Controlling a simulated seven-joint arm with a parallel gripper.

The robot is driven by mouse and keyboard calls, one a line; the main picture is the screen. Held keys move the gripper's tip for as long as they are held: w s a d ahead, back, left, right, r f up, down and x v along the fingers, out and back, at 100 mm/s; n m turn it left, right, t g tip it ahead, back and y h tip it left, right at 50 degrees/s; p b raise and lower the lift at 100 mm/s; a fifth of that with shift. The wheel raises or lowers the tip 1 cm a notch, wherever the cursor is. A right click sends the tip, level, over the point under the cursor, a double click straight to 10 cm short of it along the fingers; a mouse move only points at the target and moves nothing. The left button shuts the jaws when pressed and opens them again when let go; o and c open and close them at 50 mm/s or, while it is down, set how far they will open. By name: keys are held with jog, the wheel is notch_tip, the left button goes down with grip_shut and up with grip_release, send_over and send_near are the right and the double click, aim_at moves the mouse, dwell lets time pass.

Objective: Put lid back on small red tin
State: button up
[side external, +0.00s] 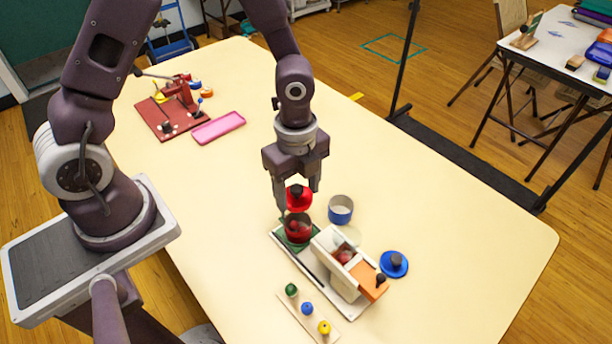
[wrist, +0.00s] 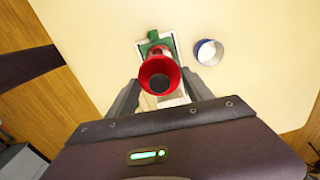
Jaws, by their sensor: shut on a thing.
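The red lid (side external: 300,203) with a dark knob is held between the fingers of my gripper (side external: 298,190). The small red tin (side external: 298,232) stands open below it on a green pad (side external: 283,239), with something reddish inside. In the side view the lid is just above the tin's mouth, with little or no gap; I cannot tell if they touch. In the wrist view the lid (wrist: 146,70) shows its dark knob between my fingers and covers most of what lies below it.
An open blue tin (side external: 341,214) stands right of the red tin; its blue lid (side external: 387,268) lies farther right. A pale wooden box (side external: 333,241) with an orange flap (side external: 366,279) stands close by. A strip with colored knobs (side external: 301,313) lies in front. A pink tray (side external: 218,128) lies farther back.

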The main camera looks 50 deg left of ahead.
jog(key=shift+f, duration=3.65)
jog(key=shift+f, duration=0.15)
jog(key=o, duration=1.4)
jog(key=shift+o, duration=0.3)
jog(key=shift+o, duration=1.4)
